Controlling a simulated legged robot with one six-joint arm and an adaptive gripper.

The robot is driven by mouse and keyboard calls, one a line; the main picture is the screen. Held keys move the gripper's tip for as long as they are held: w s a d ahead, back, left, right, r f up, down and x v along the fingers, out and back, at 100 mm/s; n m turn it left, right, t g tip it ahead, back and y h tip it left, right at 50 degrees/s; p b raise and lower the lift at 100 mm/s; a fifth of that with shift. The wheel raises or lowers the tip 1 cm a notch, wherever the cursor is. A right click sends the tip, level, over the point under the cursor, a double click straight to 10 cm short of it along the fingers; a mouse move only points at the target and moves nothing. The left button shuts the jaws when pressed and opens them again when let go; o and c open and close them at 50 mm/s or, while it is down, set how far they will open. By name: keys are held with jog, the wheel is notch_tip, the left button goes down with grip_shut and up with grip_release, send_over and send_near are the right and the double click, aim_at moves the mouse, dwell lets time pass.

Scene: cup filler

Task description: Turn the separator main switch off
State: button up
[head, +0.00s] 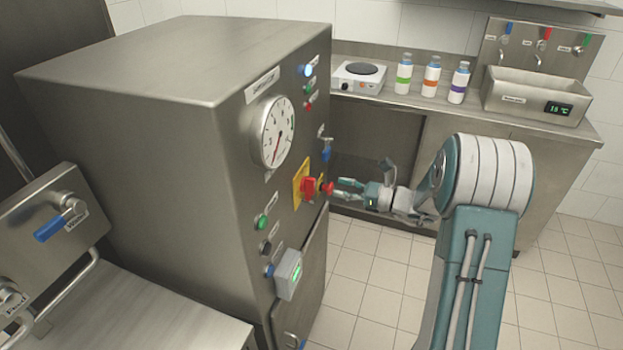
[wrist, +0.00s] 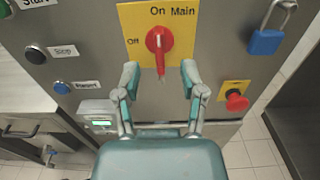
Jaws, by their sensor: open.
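The separator main switch is a red rotary knob (wrist: 159,40) on a yellow plate (wrist: 183,18) marked On at the top and Off at the left. The knob's handle stands vertical, in line with On. In the head view the red knob (head: 308,188) is on the steel cabinet's front. My gripper (wrist: 159,78) is open and empty, its two fingers apart, one on each side of the handle's lower end. I see no clear contact. In the head view my gripper (head: 346,188) points at the panel from the right, partly behind a red mushroom button.
The red mushroom button (wrist: 237,102) and a blue padlock (wrist: 264,42) are right of the switch. Stop (wrist: 35,55) and Reset (wrist: 59,88) buttons are at the left. A small display box (head: 287,274) sticks out below. A counter with bottles (head: 431,76) stands behind.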

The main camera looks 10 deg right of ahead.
aim_at(311, 178)
jog(key=x, duration=0.8)
jog(key=shift+a, duration=0.1)
grip_shut()
